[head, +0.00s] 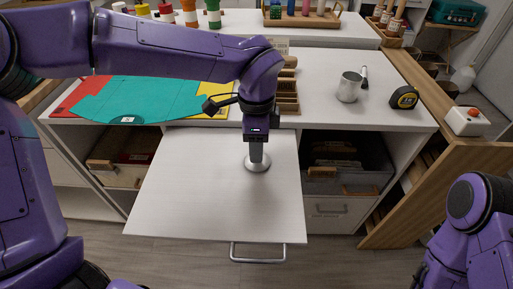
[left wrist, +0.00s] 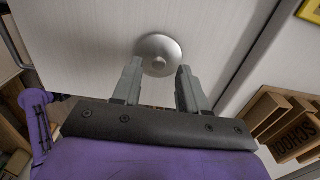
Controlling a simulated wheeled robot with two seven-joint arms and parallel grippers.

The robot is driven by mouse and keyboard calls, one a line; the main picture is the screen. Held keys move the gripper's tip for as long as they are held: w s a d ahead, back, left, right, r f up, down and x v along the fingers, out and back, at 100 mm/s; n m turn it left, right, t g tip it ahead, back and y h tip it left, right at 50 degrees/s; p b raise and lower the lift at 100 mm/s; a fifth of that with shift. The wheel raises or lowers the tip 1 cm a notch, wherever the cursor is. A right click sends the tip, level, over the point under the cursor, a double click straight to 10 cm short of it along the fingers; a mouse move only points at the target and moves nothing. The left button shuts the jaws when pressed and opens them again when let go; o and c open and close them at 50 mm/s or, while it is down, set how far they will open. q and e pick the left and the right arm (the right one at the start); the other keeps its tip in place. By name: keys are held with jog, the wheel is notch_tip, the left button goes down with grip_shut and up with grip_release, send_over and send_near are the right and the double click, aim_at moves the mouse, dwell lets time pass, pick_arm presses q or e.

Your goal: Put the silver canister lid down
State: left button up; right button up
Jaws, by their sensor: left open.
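The silver canister lid (head: 257,166) lies on the white pull-out board. In the left wrist view the lid (left wrist: 157,44) is a round, shiny disc with a small knob or hole at its centre. My left gripper (head: 257,152) points straight down over the lid. Its two fingers (left wrist: 159,70) are apart, one to each side of the lid's near part, and I cannot tell whether they touch it. An open silver canister (head: 349,88) stands on the white counter to the right. My right arm shows at the lower right, but its gripper is out of view.
The pull-out board (head: 200,190) is otherwise bare, with a metal handle (head: 258,257) at its front. Teal, red and yellow folders (head: 150,97) lie on the counter behind it. A wooden organiser (head: 287,98), a tape measure (head: 404,97) and open cubbies with bins (head: 340,160) are nearby.

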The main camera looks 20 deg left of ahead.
pick_arm(q)
notch_tip(320, 180, up, 10)
jog(key=shift+p, duration=0.3)
jog(key=shift+s, duration=0.1)
